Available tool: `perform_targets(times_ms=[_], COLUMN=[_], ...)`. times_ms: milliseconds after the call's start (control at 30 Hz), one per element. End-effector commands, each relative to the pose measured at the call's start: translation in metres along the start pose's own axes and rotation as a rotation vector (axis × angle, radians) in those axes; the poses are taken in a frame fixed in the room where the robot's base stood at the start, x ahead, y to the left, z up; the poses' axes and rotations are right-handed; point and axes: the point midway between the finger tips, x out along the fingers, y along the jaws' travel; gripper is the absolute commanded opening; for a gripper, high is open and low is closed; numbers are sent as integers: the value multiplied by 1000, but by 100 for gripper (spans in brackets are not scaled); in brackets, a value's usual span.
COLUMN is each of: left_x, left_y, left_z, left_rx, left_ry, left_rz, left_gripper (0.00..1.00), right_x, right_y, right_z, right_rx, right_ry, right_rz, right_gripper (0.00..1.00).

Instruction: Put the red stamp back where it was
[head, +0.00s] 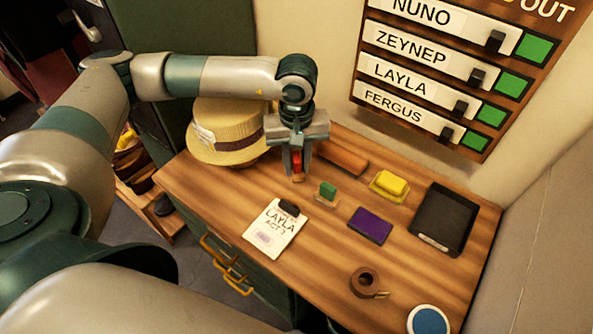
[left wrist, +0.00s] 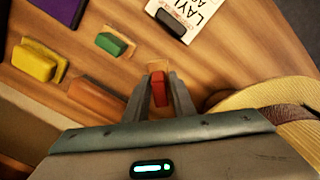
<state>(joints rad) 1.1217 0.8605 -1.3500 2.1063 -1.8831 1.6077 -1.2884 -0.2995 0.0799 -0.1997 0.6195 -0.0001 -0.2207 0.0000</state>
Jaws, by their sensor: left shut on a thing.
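My left gripper (head: 297,176) points down over the back left part of the table, just right of the straw hat. It is shut on the red stamp (head: 297,162). The stamp's red top also shows between the fingers in the left wrist view (left wrist: 159,90), with a pale patch (left wrist: 157,65) just beyond it. I cannot tell whether the stamp touches the table. A green stamp (head: 327,189) stands to the right of the gripper, and a yellow stamp (head: 392,184) stands farther right. My right gripper is not in view.
A straw hat (head: 222,127), a brown block (head: 342,158) and a card (head: 273,230) with a dark object surround the gripper. A purple pad (head: 369,226), black tray (head: 446,215), tape roll (head: 362,280) and blue round thing (head: 428,320) lie to the right. Bare wood shows between them.

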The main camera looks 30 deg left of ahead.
Motion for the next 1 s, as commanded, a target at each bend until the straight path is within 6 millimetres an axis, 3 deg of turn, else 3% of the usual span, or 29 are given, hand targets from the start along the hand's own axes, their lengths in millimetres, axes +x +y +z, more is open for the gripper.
perform_targets(times_ms=[200,500,967,1000], left_x=[4,36,44,43], left_y=[0,0,0,0], left_z=[1,0,0,0], left_rx=[-1,-2,-1,-1], left_ry=[-2,-1,0,0], left_rz=[-1,-2,0,-1], left_gripper=[9,9,9,25], right_x=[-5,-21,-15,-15], right_y=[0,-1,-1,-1], right_z=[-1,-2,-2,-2], right_rx=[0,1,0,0], right_ry=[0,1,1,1], right_rz=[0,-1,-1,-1], right_gripper=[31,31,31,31])
